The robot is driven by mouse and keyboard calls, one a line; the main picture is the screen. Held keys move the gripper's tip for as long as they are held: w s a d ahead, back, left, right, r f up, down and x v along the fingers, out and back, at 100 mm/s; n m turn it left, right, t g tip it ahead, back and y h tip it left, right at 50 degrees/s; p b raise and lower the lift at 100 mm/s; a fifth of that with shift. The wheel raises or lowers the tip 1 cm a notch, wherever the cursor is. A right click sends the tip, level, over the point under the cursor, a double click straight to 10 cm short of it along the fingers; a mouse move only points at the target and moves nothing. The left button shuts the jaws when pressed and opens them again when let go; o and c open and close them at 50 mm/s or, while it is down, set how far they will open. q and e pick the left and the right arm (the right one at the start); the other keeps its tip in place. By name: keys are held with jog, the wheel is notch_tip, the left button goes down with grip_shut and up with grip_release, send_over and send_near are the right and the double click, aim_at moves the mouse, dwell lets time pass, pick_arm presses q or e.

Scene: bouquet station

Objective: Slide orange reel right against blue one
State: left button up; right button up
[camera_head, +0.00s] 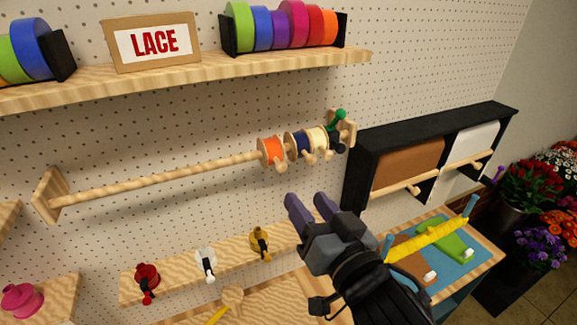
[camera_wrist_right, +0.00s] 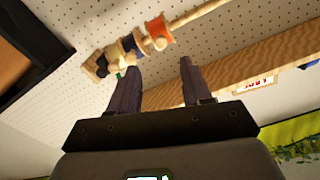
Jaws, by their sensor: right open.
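The orange reel (camera_head: 271,149) hangs on a wooden rod (camera_head: 150,179) fixed to the pegboard. It is the leftmost reel in the head view, with a short wooden handle. The blue reel (camera_head: 293,143) is close to its right; whether they touch is unclear. In the right wrist view the orange reel (camera_wrist_right: 159,30) and blue reel (camera_wrist_right: 129,47) show beyond the fingers. My right gripper (camera_head: 309,205) is open and empty, in front of and below the reels, touching none; its two fingers show in the right wrist view (camera_wrist_right: 156,85). My left gripper is out of view.
A cream reel (camera_head: 317,138) and a dark reel fill the rod's right end, near a green knob (camera_head: 339,116). The rod's left is bare. A black paper-roll rack (camera_head: 437,115) stands right.

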aim_at(283, 170)
jog(key=p+x, duration=0.1)
jog(key=x, duration=0.9)
jog(key=shift+a+p, duration=0.1)
jog(key=shift+p, duration=0.3)
grip_shut()
